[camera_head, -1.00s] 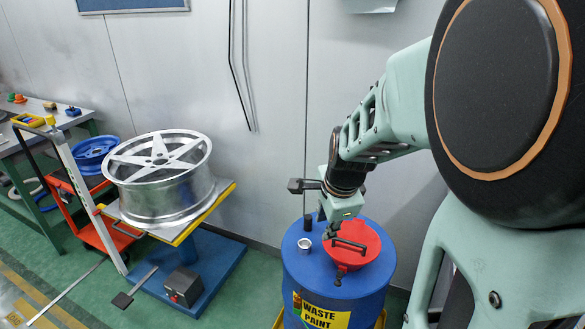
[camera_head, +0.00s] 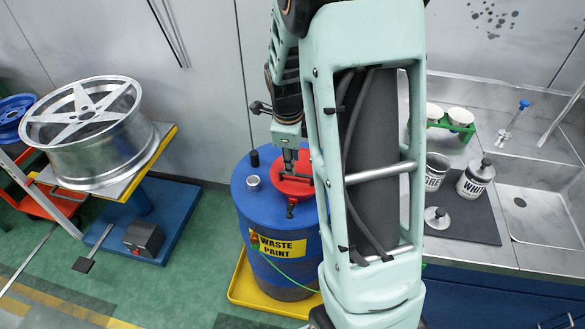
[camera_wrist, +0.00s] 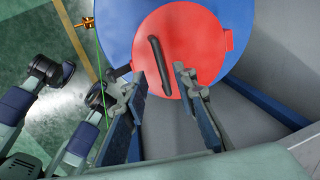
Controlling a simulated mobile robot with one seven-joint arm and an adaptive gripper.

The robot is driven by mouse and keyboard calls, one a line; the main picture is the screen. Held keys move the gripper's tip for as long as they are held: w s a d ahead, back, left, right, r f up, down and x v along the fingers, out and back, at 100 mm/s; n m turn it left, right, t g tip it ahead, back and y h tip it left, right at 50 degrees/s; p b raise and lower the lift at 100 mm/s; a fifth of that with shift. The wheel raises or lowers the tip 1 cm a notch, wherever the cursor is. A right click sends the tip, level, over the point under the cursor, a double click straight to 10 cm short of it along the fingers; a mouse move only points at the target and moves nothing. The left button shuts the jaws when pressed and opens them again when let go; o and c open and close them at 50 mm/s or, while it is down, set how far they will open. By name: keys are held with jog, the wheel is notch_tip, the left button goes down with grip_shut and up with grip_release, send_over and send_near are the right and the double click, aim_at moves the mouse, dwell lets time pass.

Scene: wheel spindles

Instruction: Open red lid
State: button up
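The red lid (camera_head: 285,188) is round and lies shut on top of the blue waste paint drum (camera_head: 306,230). My arm hides part of both in the head view. In the wrist view the red lid (camera_wrist: 195,35) carries a dark bar handle (camera_wrist: 157,62). My gripper (camera_wrist: 160,78) is open, with its two fingers spread to either side of the lower end of the handle. I cannot tell whether a finger touches it. In the head view my gripper (camera_head: 291,168) is above the lid.
A small metal cap (camera_head: 253,182) and a black post (camera_head: 254,158) stand on the drum top. The drum stands in a yellow tray (camera_head: 240,287). A sink counter with paint cans (camera_head: 473,180) is at right, a wheel rim (camera_head: 90,130) on a stand at left.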

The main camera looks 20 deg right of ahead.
jog(key=shift+w+d+f, duration=0.15)
jog(key=shift+w+f, duration=0.05)
jog(key=shift+f, duration=0.95)
jog(key=shift+w+d+f, duration=0.1)
jog(key=shift+w+f, duration=0.1)
jog(key=shift+f, duration=0.9)
grip_shut()
